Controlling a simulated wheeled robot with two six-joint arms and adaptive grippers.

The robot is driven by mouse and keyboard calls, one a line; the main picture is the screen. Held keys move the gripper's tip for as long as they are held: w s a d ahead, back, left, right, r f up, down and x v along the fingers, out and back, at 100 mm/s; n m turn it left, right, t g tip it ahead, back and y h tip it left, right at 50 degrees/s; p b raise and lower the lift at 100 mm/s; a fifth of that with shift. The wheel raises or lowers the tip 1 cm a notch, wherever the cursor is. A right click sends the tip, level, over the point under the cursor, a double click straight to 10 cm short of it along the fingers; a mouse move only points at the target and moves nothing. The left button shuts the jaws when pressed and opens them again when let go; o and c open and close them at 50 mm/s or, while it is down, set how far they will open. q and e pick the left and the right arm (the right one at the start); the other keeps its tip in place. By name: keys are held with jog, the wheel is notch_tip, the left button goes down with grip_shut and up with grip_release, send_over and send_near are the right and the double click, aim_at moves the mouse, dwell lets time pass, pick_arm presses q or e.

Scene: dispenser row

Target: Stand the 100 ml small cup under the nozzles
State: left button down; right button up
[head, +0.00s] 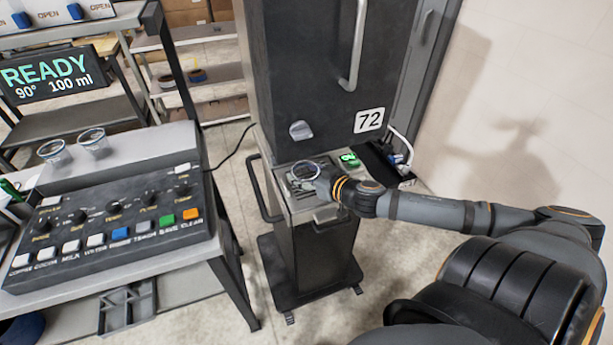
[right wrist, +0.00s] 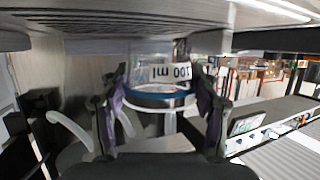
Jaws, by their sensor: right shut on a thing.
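My right gripper (head: 312,176) is shut on a clear small cup (head: 304,170) over the silver ledge of the dark cabinet marked 72. In the right wrist view, upside down, the cup (right wrist: 160,77) sits between both fingers (right wrist: 163,102) and bears a white "100 ml" label and a blue band. A slotted grille (right wrist: 110,46) lies close to the cup's base; whether they touch I cannot tell. Nozzles are not clearly visible in either view. My left gripper is not in view.
A button panel (head: 110,222) stands at the left, with two clear cups (head: 92,140) behind its knobs. A screen (head: 52,77) reads READY, 90°, 100 ml. The tall dark cabinet (head: 322,70) rises behind the ledge. Shelves stand at the back.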

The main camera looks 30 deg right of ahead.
jog(key=shift+f+b, duration=0.4)
jog(key=shift+f, duration=0.25)
dwell(0.3)
jog(key=o, duration=1)
jog(key=shift+o, duration=0.2)
